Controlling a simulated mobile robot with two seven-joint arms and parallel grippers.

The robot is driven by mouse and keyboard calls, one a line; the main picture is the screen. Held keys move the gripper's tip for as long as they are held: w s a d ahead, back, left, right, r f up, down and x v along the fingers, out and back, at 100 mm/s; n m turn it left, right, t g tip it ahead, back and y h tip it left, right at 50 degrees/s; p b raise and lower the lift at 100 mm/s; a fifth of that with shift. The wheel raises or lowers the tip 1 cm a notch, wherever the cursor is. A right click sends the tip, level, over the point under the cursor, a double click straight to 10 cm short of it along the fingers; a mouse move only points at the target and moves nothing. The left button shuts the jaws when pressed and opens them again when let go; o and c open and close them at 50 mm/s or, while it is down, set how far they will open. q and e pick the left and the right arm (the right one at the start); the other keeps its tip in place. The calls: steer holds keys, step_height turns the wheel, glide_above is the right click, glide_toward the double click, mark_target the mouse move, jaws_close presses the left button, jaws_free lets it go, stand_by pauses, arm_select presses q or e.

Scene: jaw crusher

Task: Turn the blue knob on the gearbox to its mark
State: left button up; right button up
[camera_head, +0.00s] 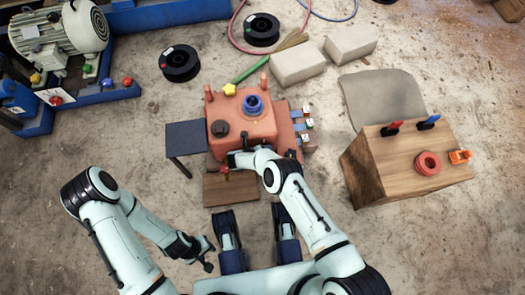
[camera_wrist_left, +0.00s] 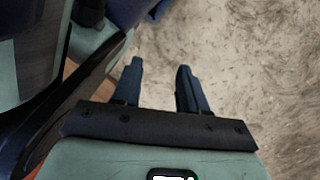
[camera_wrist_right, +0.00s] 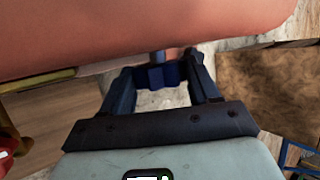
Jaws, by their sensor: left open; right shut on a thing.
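The orange-red gearbox (camera_head: 240,122) stands on the floor in the middle of the head view. My right gripper reaches to its near face (camera_head: 232,160). In the right wrist view my right gripper (camera_wrist_right: 160,82) is shut on a small blue knob (camera_wrist_right: 158,76), which sits between the fingertips just beside the gearbox body (camera_wrist_right: 130,30). In the head view my arm and gripper hide this knob. I cannot make out its mark. My left gripper (camera_head: 207,254) is open and empty, low over the floor to the left; its two spread fingers also show in the left wrist view (camera_wrist_left: 158,78).
On top of the gearbox are a blue ring (camera_head: 252,104) and a black cap (camera_head: 220,128). A dark side table (camera_head: 186,137) stands left of it. A wooden box with knobs (camera_head: 405,165) stands right. A motor on a blue frame (camera_head: 60,35) is at back left.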

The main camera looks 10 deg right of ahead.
steer(key=shift+s, duration=0.1)
steer(key=o, duration=1.1)
steer(key=shift+c, duration=0.2)
steer(key=shift+a+r, duration=0.1)
arm_select(q)
steer(key=w+d+r+t+p, duration=0.1)
steer(key=w+r+t+p, duration=0.2)
steer(key=w, duration=0.7)
step_height(320, 180, up, 4)
steer(key=shift+d+f+m+t+p, duration=0.2)
steer(key=shift+m+t+p, duration=0.1)
steer(key=shift+p, duration=0.8)
arm_select(e)
steer(key=v, duration=1.3)
